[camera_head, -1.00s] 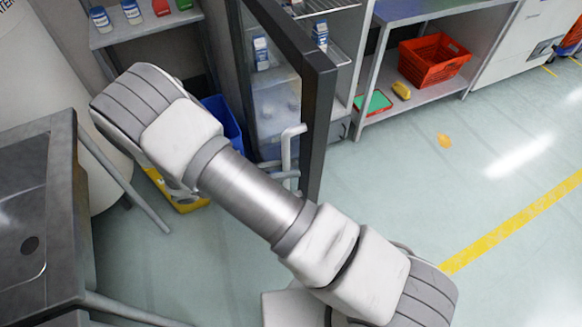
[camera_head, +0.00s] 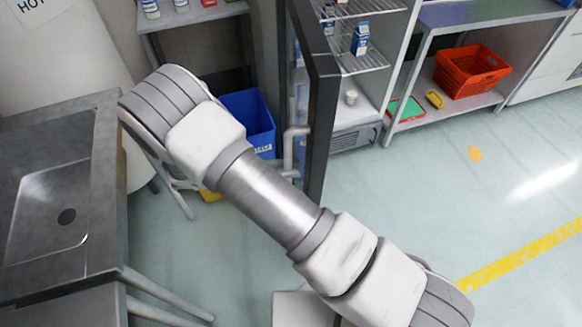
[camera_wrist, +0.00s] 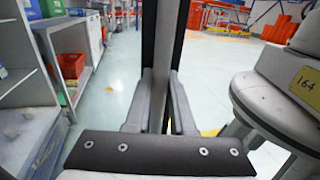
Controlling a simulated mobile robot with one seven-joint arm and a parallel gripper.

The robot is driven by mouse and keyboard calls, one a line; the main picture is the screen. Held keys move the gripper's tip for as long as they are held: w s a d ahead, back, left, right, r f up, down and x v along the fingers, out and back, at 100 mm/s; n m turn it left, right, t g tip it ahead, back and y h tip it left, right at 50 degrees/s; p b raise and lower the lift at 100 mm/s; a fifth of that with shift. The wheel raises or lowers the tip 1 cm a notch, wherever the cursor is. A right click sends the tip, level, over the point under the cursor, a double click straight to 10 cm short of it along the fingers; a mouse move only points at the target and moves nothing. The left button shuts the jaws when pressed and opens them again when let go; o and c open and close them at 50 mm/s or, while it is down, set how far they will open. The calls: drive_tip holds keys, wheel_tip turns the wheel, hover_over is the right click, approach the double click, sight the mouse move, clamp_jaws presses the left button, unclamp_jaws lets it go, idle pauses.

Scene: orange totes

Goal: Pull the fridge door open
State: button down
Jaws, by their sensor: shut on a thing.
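The fridge door (camera_head: 322,110) has a dark frame and stands swung out from the fridge, seen nearly edge-on in the head view. Its light grey handle (camera_head: 288,150) shows on the left side of the door, and as an upright bar (camera_wrist: 162,50) in the wrist view. My gripper (camera_wrist: 161,105) is shut on this bar, one finger on each side. The open fridge (camera_head: 362,88) shows wire shelves with blue-and-white cartons (camera_head: 360,40) and a small pot (camera_head: 351,97).
A steel sink (camera_head: 50,215) stands at the left, close to my arm. A blue bin (camera_head: 250,118) is behind the door. A bench at the right holds a red crate (camera_head: 472,72) on its lower shelf. The floor at the right is clear.

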drive_tip(key=shift+a, duration=0.1)
idle(0.3)
drive_tip(key=c, duration=1.1)
unclamp_jaws()
drive_tip(key=shift+o, duration=0.2)
drive_tip(key=s+a, duration=0.1)
drive_tip(key=a, duration=1.1)
